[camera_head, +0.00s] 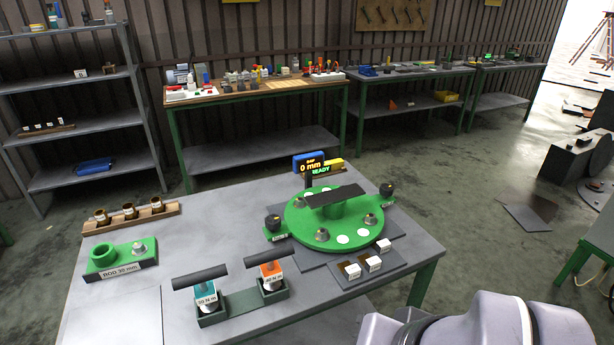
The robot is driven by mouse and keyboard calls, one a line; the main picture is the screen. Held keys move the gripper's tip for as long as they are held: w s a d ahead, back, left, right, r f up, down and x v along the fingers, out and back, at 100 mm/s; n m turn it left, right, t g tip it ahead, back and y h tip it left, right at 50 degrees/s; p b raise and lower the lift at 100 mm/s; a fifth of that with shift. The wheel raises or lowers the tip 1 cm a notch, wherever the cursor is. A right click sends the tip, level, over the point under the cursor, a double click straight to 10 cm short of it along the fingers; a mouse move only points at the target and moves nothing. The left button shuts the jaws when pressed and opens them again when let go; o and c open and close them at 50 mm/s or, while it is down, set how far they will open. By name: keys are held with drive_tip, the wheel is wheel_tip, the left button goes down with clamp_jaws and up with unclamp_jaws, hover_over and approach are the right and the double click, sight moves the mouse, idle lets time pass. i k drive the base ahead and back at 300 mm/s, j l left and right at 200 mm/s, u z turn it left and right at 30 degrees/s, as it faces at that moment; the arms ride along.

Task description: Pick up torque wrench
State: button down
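Two torque wrenches stand upright in a dark green holder (243,304) near the front of the grey table (215,215). The left wrench (204,289) has a teal body, and the right wrench (270,270) has an orange body. Each has a black bar handle across its top and a white label with N m text; the numbers are too small to read surely. My gripper is out of view. Only a pale link of my arm (470,325) shows at the bottom right, apart from both wrenches.
A green round fixture (333,238) with a display (311,165) reading 0 mm and READY stands right of the wrenches. A green rod block (119,256) and a wooden rack (131,218) of small parts are at left. Labelled small blocks (374,264) lie at the right edge.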

sight(271, 271)
drive_tip(key=i+u, duration=0.15)
drive_tip(key=u, duration=0.3)
drive_tip(key=i+u, duration=0.2)
drive_tip(key=u, duration=0.2)
drive_tip(key=i+u, duration=0.2)
drive_tip(key=u, duration=0.25)
drive_tip(key=i+l+u, duration=0.1)
drive_tip(key=u, duration=0.35)
